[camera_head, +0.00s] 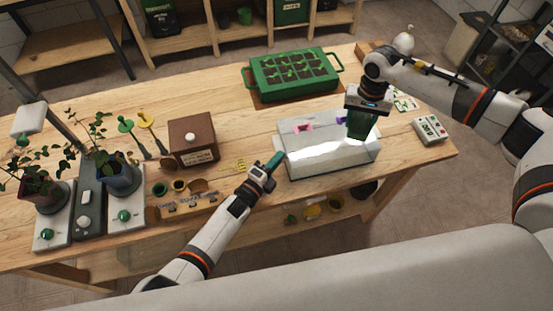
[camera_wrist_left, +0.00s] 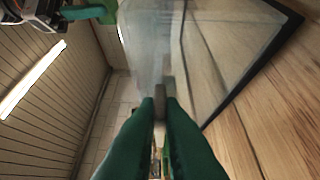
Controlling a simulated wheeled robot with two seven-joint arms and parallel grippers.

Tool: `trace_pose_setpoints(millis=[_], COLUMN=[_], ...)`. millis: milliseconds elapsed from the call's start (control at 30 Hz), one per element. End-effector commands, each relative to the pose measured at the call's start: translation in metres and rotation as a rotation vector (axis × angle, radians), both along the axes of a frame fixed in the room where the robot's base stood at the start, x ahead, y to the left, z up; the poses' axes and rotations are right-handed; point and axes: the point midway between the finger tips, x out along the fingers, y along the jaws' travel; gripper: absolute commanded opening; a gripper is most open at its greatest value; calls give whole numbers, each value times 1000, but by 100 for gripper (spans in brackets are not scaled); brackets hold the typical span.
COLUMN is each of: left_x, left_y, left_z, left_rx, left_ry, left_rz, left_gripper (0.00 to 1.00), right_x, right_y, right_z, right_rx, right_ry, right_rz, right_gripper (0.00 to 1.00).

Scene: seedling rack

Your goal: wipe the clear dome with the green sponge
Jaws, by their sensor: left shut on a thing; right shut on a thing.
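The clear dome (camera_head: 306,160) is a see-through box-shaped cover on the table, right of centre. It fills much of the left wrist view (camera_wrist_left: 215,60). My left gripper (camera_head: 277,160) is at the dome's near left corner, its green fingers shut on the dome's edge; the fingers show close together in the left wrist view (camera_wrist_left: 161,103). My right gripper (camera_head: 358,128) points down at the right part of the dome's top, shut on the green sponge. The sponge is hard to tell from the dark green fingers. A green piece (camera_wrist_left: 92,13) shows at upper left in the left wrist view.
A green seedling tray (camera_head: 293,91) stands behind the dome. A brown box (camera_head: 193,142) and potted plants (camera_head: 118,178) stand to the left. A small white device (camera_head: 431,130) lies to the right.

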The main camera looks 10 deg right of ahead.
Motion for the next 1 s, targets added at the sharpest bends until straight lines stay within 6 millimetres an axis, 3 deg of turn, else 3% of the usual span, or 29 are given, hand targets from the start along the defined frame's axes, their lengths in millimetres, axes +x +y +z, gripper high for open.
trace_pose_setpoints(millis=[33,167,200,633,1000], left_x=[0,0,0,-9,-57], left_y=[0,0,0,10,62], left_z=[0,0,0,-1,-1], left_rx=[0,0,0,1,1], left_ry=[0,0,0,1,1], left_rz=[-1,-1,-1,1,0], left_gripper=[11,32,33,33,33], right_x=[0,0,0,0,0], right_y=[0,0,0,0,0], right_z=[0,0,0,0,0], right_rx=[0,0,0,0,0], right_ry=[0,0,0,0,0], right_rz=[0,0,0,0,0], right_gripper=[31,31,31,31,31])
